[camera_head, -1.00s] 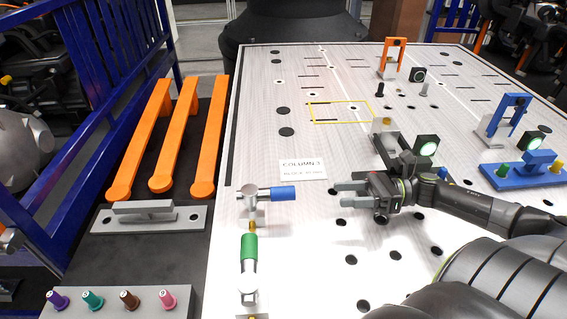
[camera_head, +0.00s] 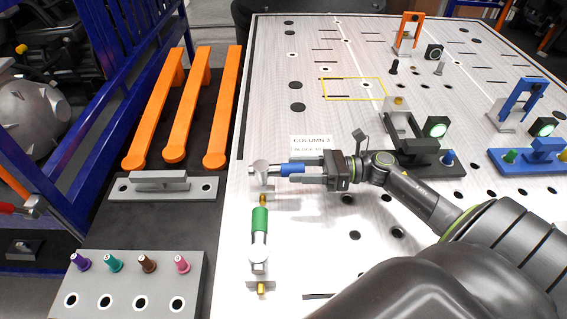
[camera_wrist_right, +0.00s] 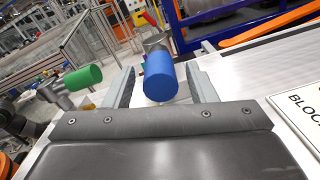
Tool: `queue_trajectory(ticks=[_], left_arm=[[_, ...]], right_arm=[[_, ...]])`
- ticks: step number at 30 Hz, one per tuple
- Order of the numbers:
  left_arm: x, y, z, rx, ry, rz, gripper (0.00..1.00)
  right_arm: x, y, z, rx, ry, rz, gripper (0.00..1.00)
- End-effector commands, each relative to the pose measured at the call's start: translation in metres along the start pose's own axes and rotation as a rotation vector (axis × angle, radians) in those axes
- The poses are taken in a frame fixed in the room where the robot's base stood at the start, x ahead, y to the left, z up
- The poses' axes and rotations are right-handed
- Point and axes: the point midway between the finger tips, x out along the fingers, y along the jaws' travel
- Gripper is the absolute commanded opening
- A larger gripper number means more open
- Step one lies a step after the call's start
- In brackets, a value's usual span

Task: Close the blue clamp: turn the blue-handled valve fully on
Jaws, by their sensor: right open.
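The blue-handled valve has a silver body (camera_head: 260,172) and a blue handle (camera_head: 293,169) pointing right. My right gripper (camera_head: 288,172) reaches it from the right, with its fingers at the handle. In the right wrist view, the blue handle (camera_wrist_right: 159,76) sits between the two open fingers (camera_wrist_right: 161,90); I cannot tell whether either touches it. The blue clamp (camera_head: 518,102) stands at the right, its blue frame raised and tilted above a grey base. My left gripper is not in view.
A green-handled valve (camera_head: 260,220) stands just in front of the blue-handled one; its handle also shows in the wrist view (camera_wrist_right: 82,77). A dark fixture with a lit button (camera_head: 436,128) is behind my right arm. An orange clamp (camera_head: 409,33) stands farther back.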

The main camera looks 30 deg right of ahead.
Motion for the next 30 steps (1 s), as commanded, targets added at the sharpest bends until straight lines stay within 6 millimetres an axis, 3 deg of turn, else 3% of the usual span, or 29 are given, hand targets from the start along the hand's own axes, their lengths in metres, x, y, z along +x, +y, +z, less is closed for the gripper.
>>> queue_trajectory(ticks=[3, 9, 21, 30], left_arm=[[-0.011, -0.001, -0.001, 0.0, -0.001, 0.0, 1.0], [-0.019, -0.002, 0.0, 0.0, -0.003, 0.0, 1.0], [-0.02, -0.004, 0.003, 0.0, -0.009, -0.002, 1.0], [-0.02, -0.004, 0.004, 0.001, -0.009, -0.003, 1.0]], right_arm=[[0.018, 0.001, 0.004, 0.001, -0.005, 0.001, 0.51], [0.036, 0.0, 0.002, 0.0, -0.002, 0.0, 0.51], [0.042, 0.0, 0.0, 0.0, 0.001, 0.0, 0.51], [0.042, 0.0, 0.0, 0.0, 0.001, 0.0, 0.15]])
